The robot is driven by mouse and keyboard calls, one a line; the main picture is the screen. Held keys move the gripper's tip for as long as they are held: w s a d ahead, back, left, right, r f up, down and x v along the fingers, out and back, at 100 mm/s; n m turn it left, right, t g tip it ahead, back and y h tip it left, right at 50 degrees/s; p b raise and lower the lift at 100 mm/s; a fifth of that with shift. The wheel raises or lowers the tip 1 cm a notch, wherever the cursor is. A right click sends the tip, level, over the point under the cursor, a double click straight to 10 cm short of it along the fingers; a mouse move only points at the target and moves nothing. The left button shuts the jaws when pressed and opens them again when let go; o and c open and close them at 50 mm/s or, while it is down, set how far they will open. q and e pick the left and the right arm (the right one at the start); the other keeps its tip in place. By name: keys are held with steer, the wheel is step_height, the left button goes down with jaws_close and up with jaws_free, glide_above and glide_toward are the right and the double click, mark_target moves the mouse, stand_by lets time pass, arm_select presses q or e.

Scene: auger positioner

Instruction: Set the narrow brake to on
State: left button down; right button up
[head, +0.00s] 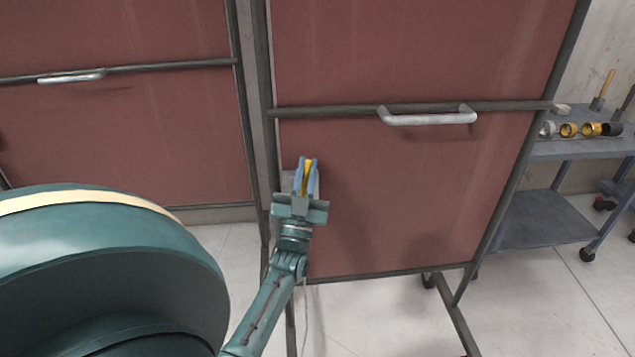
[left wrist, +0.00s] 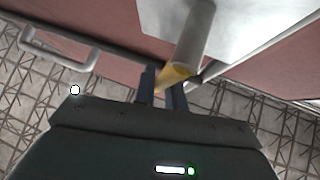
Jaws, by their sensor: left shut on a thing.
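A yellow lever (head: 306,178) sits at a small grey plate (head: 288,183) on the left post of the right red-brown panel (head: 400,190). I take it for the brake; no label shows. My left gripper (head: 308,164) is shut on this lever, its blue-grey fingers on both sides. In the left wrist view the yellow tip (left wrist: 173,76) of a grey rod (left wrist: 194,38) shows between the fingers (left wrist: 164,88). The pale plate (left wrist: 245,25) lies behind the rod. The fingers hide part of the lever. My right gripper is not in view.
A silver handle (head: 428,117) is on the right panel's crossbar; another handle (head: 72,76) is on the left panel (head: 120,130). A wheeled grey cart (head: 545,220) with several rings stands at right. Pale floor is open below the panels.

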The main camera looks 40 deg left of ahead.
arm_select(q)
steer(key=shift+s+a+n+g+y, duration=0.15)
steer(key=shift+n+g+y, duration=0.1)
steer(key=shift+n+y, duration=0.35)
steer(key=shift+s+a+n+g+y, duration=0.15)
steer(key=shift+n+g+y, duration=0.1)
steer(key=shift+n+y, duration=0.3)
steer(key=shift+s+a+n+g+y+b, duration=0.15)
steer(key=shift+n+g+y+b, duration=0.3)
steer(key=shift+n+y, duration=0.4)
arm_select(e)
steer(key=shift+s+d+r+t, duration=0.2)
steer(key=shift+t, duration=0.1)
arm_select(q)
steer(key=shift+n, duration=0.3)
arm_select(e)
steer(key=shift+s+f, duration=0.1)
arm_select(q)
steer(key=c, duration=1.5)
jaws_free()
steer(key=shift+o, duration=0.2)
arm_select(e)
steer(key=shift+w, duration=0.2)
